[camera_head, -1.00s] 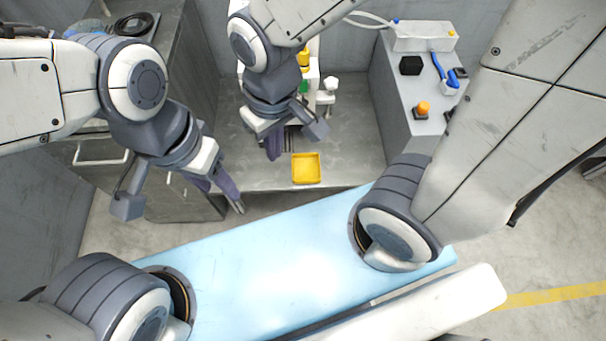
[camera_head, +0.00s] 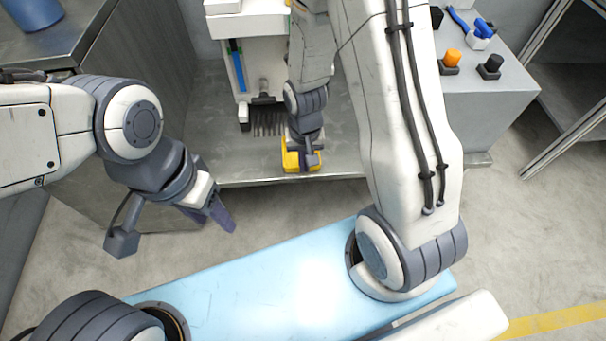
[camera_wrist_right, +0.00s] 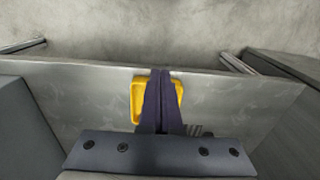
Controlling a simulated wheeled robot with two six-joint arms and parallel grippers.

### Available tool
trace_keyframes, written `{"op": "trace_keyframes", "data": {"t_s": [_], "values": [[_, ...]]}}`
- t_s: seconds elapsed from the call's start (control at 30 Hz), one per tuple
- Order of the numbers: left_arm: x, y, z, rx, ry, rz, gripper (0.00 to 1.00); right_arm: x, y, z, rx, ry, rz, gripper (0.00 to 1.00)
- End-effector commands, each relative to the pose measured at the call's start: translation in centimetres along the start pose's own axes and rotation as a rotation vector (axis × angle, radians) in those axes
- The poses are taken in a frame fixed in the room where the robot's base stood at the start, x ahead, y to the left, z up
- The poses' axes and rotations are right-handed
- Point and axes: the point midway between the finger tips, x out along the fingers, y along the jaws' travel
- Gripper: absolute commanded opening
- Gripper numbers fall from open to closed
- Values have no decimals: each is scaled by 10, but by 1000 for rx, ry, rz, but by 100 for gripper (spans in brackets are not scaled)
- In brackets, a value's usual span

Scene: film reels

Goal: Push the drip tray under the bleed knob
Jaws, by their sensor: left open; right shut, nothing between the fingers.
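The yellow drip tray (camera_head: 290,161) lies near the front edge of the steel bench, below the white machine (camera_head: 262,52). My right gripper (camera_head: 309,161) is over the tray and hides part of it. In the right wrist view, the shut right fingers (camera_wrist_right: 162,80) cross in front of the tray (camera_wrist_right: 138,102), with yellow showing on both sides. I cannot tell whether they touch it. I cannot make out the bleed knob; my right arm covers part of that area. My left gripper (camera_head: 222,214) is open and empty, left of the bench front.
A dark comb-like grate (camera_head: 268,120) sits at the machine's foot, behind and left of the tray. A grey console (camera_head: 480,95) with an orange button (camera_head: 452,59) stands at the right. A steel cabinet (camera_head: 125,110) stands at the left. Bare bench surface lies left of the tray.

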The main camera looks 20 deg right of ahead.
Motion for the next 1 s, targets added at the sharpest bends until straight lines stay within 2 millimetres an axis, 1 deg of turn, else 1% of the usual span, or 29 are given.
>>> {"op": "trace_keyframes", "data": {"t_s": [0.03,0.17,0.3,0.5,0.53,0.6,0.7,0.8,1.0], "values": [[5,0,0,0,1,0,50,8,0,0,2,-1,1,0],[16,-1,1,0,1,0,50,29,0,1,1,-3,1,0],[34,-2,2,0,1,0,50,61,0,1,0,-4,1,0],[56,-4,3,0,0,0,50,102,0,1,0,-3,1,0],[58,-4,3,0,0,0,50,104,0,-2,0,0,0,0],[59,-4,3,0,0,0,50,99,0,-18,2,6,-2,0],[63,-5,3,0,0,0,50,99,0,-29,1,3,-1,0],[65,-5,4,0,0,0,50,98,0,-36,1,2,-1,0],[65,-5,3,0,0,0,50,96,0,-40,-1,-1,0,0]]}}
